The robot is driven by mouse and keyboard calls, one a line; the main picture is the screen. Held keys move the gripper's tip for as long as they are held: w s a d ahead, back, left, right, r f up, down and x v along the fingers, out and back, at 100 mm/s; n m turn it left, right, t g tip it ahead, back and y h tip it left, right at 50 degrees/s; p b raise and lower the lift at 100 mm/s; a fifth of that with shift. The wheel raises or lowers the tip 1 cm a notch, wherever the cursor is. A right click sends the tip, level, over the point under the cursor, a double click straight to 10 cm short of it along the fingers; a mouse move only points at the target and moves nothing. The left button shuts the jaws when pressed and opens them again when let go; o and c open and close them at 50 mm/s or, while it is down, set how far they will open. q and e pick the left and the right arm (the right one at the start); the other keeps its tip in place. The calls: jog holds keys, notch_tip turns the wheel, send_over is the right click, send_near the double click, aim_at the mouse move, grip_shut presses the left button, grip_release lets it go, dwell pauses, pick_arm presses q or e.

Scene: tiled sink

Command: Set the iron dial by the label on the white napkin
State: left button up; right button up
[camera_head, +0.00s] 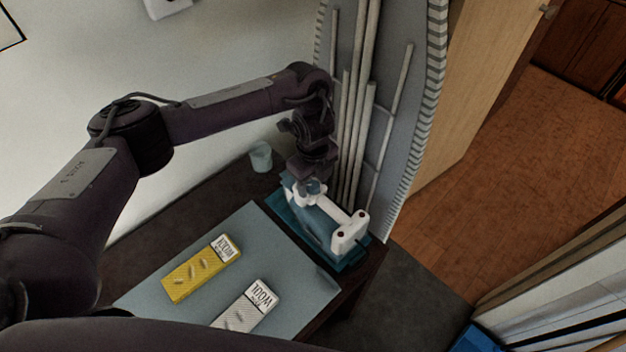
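A white and blue iron (345,232) stands on a blue base (284,216) at the table's right end. A small round bluish part, possibly its dial (313,187), shows on the iron's far side. My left gripper (312,178) points down right over this part; its fingers are too small and dark to tell whether they grip it. A white napkin (238,317) lies on the mat with a label (262,296) that seems to read "WOOL". A yellow napkin (196,275) lies left of it with its own label (223,248), hard to read. My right gripper is not in view.
A grey-blue mat (290,284) covers much of the dark table. A clear cup (261,157) stands at the back by the wall. A grey ribbed-edge panel with pale rods (360,130) rises close behind the iron. Open floor lies right.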

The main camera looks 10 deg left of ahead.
pick_arm(q)
jog(key=c, duration=0.8)
jog(key=shift+c, duration=0.2)
jog(key=shift+m, duration=0.4)
jog(key=m+b, duration=0.1)
jog(key=m, duration=0.1)
jog(key=shift+m, duration=0.4)
jog(key=shift+m+b, duration=0.4)
jog(key=shift+m, duration=1.6)
jog(key=o, duration=1)
